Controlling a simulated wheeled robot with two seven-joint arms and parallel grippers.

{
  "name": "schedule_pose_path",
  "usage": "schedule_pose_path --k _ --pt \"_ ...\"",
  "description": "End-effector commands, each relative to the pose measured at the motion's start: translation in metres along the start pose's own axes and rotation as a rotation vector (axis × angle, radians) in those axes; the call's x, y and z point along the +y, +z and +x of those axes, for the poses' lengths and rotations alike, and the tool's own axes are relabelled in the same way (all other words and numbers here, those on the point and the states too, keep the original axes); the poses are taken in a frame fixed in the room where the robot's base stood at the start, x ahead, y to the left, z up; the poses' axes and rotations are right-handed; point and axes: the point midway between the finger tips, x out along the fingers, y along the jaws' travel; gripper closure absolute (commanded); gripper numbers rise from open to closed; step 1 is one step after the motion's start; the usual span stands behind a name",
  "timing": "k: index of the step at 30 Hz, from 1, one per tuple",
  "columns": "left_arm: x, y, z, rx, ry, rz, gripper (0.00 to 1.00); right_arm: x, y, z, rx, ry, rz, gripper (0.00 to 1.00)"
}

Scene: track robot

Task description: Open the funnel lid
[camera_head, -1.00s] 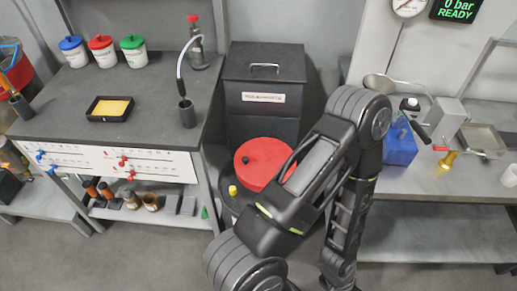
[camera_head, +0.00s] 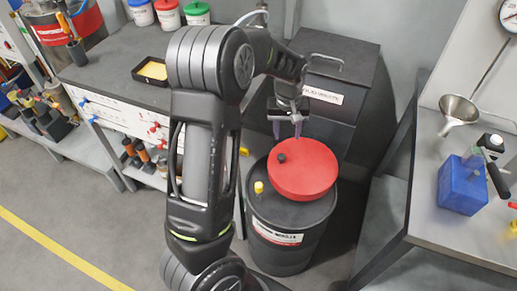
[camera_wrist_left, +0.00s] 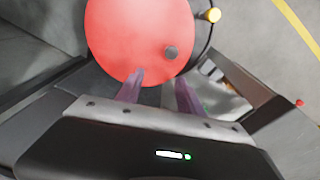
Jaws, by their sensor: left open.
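The red round lid (camera_head: 303,172), likely the funnel lid, lies flat on top of a black drum (camera_head: 283,238) and looks closed. A small black knob (camera_head: 281,158) stands near its left edge. My left gripper (camera_head: 288,130) is open and empty, above the lid's back edge. In the left wrist view the lid (camera_wrist_left: 135,35) is ahead of my left gripper (camera_wrist_left: 160,82), with one fingertip overlapping the lid's near edge in the picture. The knob (camera_wrist_left: 171,52) shows beyond the fingers, not between them. Contact cannot be told. My right gripper is out of view.
A yellow cap (camera_head: 258,187) sits on the drum's top beside the lid. A black bin (camera_head: 345,75) with a handle stands behind the drum. A bench on the right carries a metal funnel (camera_head: 457,108) and a blue container (camera_head: 461,186). A workbench stands left.

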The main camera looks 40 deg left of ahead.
Motion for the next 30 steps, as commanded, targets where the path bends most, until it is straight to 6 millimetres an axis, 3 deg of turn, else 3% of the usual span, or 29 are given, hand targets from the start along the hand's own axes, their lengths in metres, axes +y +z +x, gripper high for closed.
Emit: schedule_pose_path --k 6,18,23,30 --pt "-0.011 0.02 -0.003 -0.086 -0.051 -0.055 0.55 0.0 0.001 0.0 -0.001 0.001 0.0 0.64" --pt "-0.011 0.021 0.002 -0.087 -0.051 -0.061 0.55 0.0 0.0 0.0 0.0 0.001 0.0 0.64" --pt "-0.012 0.023 0.017 -0.089 -0.052 -0.061 0.55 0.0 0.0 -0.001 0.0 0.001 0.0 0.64" --pt "-0.013 0.026 0.054 -0.089 -0.052 -0.06 0.55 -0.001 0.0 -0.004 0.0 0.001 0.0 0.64"
